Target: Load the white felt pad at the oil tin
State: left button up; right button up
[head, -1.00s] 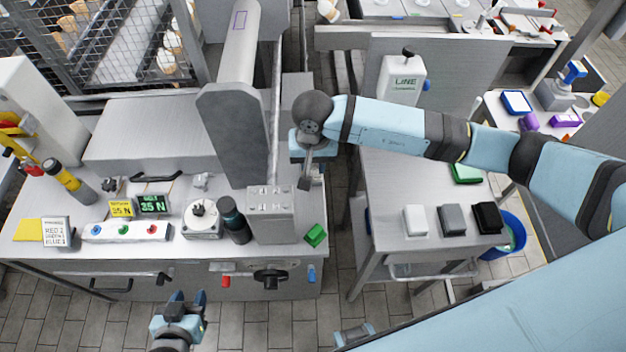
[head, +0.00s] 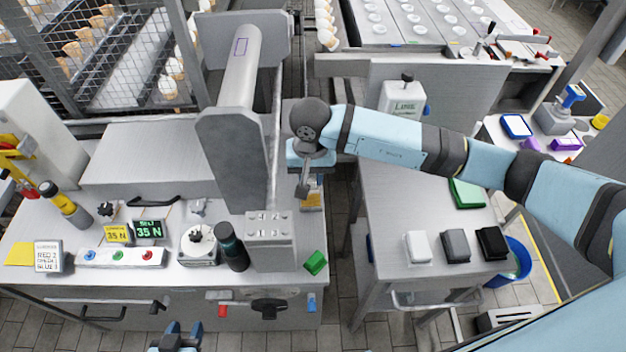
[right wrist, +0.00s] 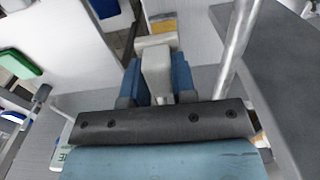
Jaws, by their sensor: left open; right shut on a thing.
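A white block-like pad (head: 418,246) lies on the right cart, beside a grey pad (head: 455,244) and a black pad (head: 491,243). A white can (head: 403,97) with a dark cap and green lettering stands at the cart's far end; I cannot tell whether it is the oil tin. My right gripper (head: 304,172) is between the main bench and the cart. In the right wrist view its blue fingers are shut on a pale grey T-shaped piece (right wrist: 157,72). My left gripper (head: 182,333) is open and empty at the bottom edge.
A tall grey roller housing (head: 232,150) and a metal rail stand close left of my right gripper. The bench holds a dark bottle (head: 232,247), a grey box (head: 269,240) and a green block (head: 316,262).

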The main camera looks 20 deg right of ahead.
jog(key=shift+w+d+f+b, duration=0.35)
jog(key=shift+w+f+b, duration=0.7)
jog(key=shift+f, duration=1.05)
jog(key=shift+w+d+f+b, duration=0.4)
jog(key=shift+w+f+b, duration=0.25)
jog(key=shift+w+f, duration=1.15)
jog(key=shift+w+d+f+b, duration=0.35)
jog(key=shift+w+f+b, duration=0.55)
jog(key=shift+f, duration=1.5)
pick_arm(q)
notch_tip(320, 180, down, 7)
jog(key=shift+b, duration=0.35)
pick_arm(e)
jog(key=shift+f, duration=0.95)
pick_arm(q)
jog(key=shift+d+f+b, duration=0.1)
jog(key=shift+f+b, duration=0.35)
pick_arm(e)
jog(key=shift+f, duration=0.5)
pick_arm(q)
jog(key=shift+f+b, duration=0.25)
jog(key=shift+b, duration=0.05)
pick_arm(e)
jog(key=shift+f, duration=0.1)
pick_arm(q)
jog(key=shift+r+p, duration=1.45)
pick_arm(e)
notch_tip(320, 180, up, 7)
